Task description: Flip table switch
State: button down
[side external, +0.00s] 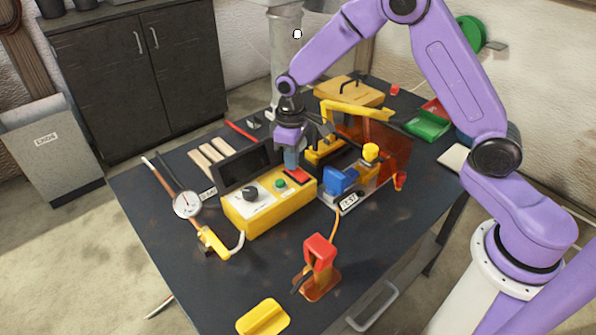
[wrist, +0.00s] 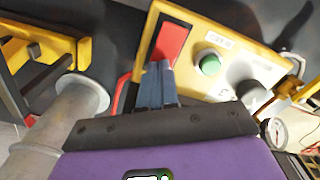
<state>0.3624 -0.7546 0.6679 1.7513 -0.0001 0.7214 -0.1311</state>
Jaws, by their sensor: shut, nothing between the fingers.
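A yellow control box (side external: 272,207) stands on the dark table. Its top carries a red switch plate (side external: 297,176), a green button (side external: 280,184) and a black knob (side external: 250,193). In the wrist view the red switch plate (wrist: 172,42) lies just beyond my fingertips, with the green button (wrist: 209,64) and the knob (wrist: 250,92) to its right. My gripper (side external: 291,166) points down at the red switch end of the box, fingers shut and empty. In the wrist view its grey fingertips (wrist: 157,72) overlap the plate's near end. I cannot tell whether they touch it.
A dial gauge (side external: 187,204) and a yellow-handled tool (side external: 214,240) lie left of the box. A blue and yellow device (side external: 345,181) stands close on the right. A red clamp-like tool (side external: 319,257) is in front. Bare table lies at the front left.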

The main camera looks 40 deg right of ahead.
jog(key=shift+r, duration=3.45)
